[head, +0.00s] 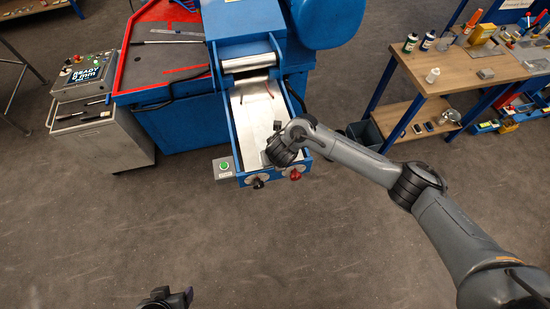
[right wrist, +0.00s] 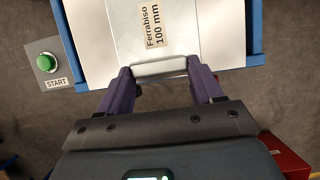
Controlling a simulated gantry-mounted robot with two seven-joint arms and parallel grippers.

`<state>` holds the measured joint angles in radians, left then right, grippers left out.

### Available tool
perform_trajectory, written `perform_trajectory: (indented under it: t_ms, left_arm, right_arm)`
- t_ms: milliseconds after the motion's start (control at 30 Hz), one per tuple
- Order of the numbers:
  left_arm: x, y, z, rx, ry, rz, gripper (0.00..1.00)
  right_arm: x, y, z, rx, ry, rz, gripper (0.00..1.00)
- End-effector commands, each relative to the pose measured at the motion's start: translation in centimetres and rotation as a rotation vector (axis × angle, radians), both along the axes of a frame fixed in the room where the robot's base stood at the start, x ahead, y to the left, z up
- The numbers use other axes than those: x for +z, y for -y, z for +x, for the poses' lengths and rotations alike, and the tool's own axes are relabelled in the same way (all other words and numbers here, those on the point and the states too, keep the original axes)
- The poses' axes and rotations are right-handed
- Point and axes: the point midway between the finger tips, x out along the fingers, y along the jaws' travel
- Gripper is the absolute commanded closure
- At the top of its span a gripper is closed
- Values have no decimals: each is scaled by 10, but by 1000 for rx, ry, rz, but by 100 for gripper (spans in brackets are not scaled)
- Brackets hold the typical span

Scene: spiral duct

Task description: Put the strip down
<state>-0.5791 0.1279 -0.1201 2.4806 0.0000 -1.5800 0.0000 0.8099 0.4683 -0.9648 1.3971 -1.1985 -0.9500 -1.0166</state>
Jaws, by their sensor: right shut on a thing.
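The metal strip (head: 257,108) lies along the blue-sided feed tray of the machine and runs up to a roller. In the right wrist view the strip (right wrist: 190,22) carries a label reading "Ferrabiso 100 mm". My right gripper (head: 272,158) is over the tray's front end. In the right wrist view its purple fingers (right wrist: 160,70) are shut on a pale bar-like piece at the strip's near edge. Whether the strip touches the tray under the fingers is hidden. My left gripper (head: 170,298) shows only partly at the bottom edge, away from the machine, and its opening is unclear.
A green START button (head: 224,167) sits left of the tray's front; it also shows in the right wrist view (right wrist: 46,62). A red knob (head: 295,174) is on the front edge. A workbench (head: 440,85) stands right, a cart (head: 105,140) left. The front floor is clear.

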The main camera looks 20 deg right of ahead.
Motion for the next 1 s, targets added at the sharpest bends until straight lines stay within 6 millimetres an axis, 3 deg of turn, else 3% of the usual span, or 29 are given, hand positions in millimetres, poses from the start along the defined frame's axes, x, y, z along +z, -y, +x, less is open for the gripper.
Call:
perform_trajectory:
  t_ms: [167,200,367,767,1000]
  left_arm:
    - [-4,0,0,1,0,-1,31]
    - [-3,0,0,1,-1,-1,31]
    - [-3,1,0,4,-2,-5,31]
    - [2,3,0,9,-2,-13,31]
    - [9,2,0,6,-1,-9,31]
  right_arm:
    - [-3,0,1,-1,2,0,74]
    - [-3,0,0,0,1,0,31]
    - [-2,0,0,-1,0,0,9]
    - [3,0,0,0,1,1,9]
    - [36,-3,-12,2,4,2,9]
